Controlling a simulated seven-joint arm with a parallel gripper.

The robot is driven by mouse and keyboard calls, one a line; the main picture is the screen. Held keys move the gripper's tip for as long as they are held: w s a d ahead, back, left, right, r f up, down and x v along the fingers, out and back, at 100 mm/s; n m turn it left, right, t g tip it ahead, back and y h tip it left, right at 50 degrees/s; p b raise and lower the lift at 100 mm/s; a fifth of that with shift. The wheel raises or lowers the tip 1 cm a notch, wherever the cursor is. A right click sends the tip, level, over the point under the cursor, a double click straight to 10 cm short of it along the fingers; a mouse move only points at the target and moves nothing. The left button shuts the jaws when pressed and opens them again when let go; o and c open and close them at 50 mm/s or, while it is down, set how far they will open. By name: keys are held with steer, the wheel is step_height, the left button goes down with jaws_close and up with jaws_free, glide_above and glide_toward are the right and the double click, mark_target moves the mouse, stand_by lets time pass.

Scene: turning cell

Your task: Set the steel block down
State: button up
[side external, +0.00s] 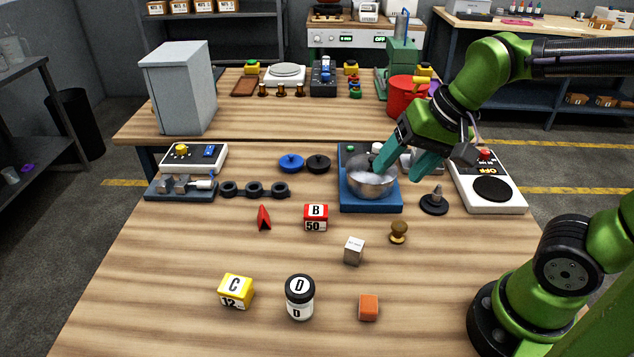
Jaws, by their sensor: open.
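The steel block (354,251) is a small silver-grey cube. It rests on the wooden table in front of the blue device, apart from my gripper. My gripper (402,170) is open, with its two teal fingers pointing down. It is at the metal bowl (371,186), with the left finger at the bowl's rim and the right finger to the right of it. Whether a finger touches the bowl, and whether anything lies between the fingers, I cannot tell.
The bowl sits on the blue device (372,205). A red B box (316,218), a black-and-white D jar (300,298) and an orange block (368,307) surround the steel block.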

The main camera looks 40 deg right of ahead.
steer(key=s+r+n+t, duration=0.1)
steer(key=s+d+r+n+t, duration=0.1)
steer(key=n, duration=0.1)
steer(key=shift+s+d, duration=0.1)
steer(key=shift+s, duration=0.25)
